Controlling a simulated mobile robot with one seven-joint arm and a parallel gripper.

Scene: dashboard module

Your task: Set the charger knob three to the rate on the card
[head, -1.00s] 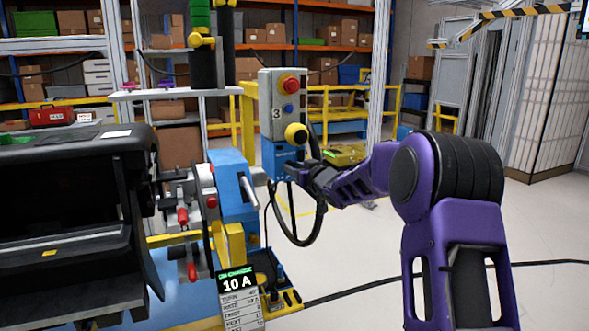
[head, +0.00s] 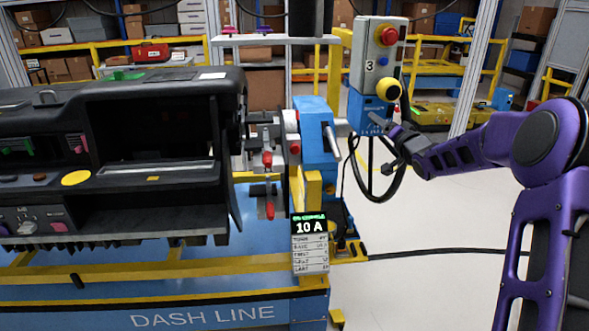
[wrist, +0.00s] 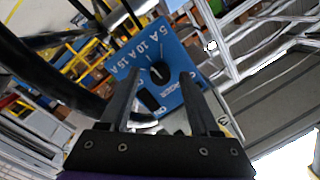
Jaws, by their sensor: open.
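The charger (head: 372,115) is a blue panel under a grey box marked 3. In the wrist view the blue panel (wrist: 187,68) is tilted and bears the labels 5 A, 10 A and 15 A. Its dark knob (wrist: 158,72) has a pale mark, but I cannot tell which label it points to. The card (head: 310,245) on the dash stand reads 10 A in large print above smaller lines. My gripper (head: 381,143) is open in front of the blue panel. In the wrist view my gripper (wrist: 155,80) has its fingertips on either side of the knob in the picture; contact is not visible.
A black cable loop (head: 385,190) hangs below the charger. The dashboard module (head: 100,150) fills the left. The floor at right is clear apart from a cable.

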